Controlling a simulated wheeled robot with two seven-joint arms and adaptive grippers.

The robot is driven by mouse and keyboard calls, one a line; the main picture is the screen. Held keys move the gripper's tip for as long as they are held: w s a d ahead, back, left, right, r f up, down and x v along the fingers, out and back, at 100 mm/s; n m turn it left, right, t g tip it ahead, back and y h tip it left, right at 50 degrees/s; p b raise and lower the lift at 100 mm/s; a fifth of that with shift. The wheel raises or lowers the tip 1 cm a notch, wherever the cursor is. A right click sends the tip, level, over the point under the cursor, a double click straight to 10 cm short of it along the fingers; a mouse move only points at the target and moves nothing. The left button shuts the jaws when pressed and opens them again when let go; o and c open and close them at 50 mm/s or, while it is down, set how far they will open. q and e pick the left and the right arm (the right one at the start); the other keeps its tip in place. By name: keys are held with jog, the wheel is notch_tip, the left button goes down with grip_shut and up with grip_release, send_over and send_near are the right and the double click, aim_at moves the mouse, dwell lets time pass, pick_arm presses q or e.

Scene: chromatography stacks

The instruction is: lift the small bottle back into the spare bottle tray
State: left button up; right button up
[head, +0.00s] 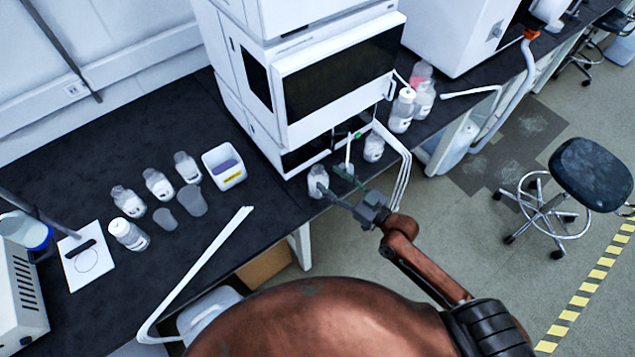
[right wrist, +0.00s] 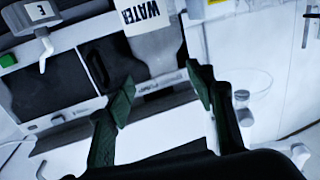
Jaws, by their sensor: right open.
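A small clear bottle with a white label (head: 317,176) stands on the black bench in front of the white instrument stack. My right gripper (head: 333,181) is open beside it, with one finger overlapping it in the head view; I cannot tell whether they touch. In the right wrist view the open green fingers (right wrist: 162,85) show a clear bottle labelled WATER (right wrist: 148,50) beyond and between their tips. I cannot tell if this is the same bottle. My left gripper is out of view.
Several labelled bottles (head: 158,184) stand on the left bench near two grey round patches (head: 190,200). More bottles (head: 402,110) stand right of the instrument stack (head: 330,90). White tubing (head: 404,170) hangs close to my right gripper.

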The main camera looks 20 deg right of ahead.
aim_at(323, 175)
jog(key=x, duration=0.5)
jog(key=shift+w+a+r, duration=0.1)
jog(key=shift+a+r, duration=0.05)
jog(key=shift+a, duration=0.1)
jog(key=shift+c, duration=0.6)
grip_shut()
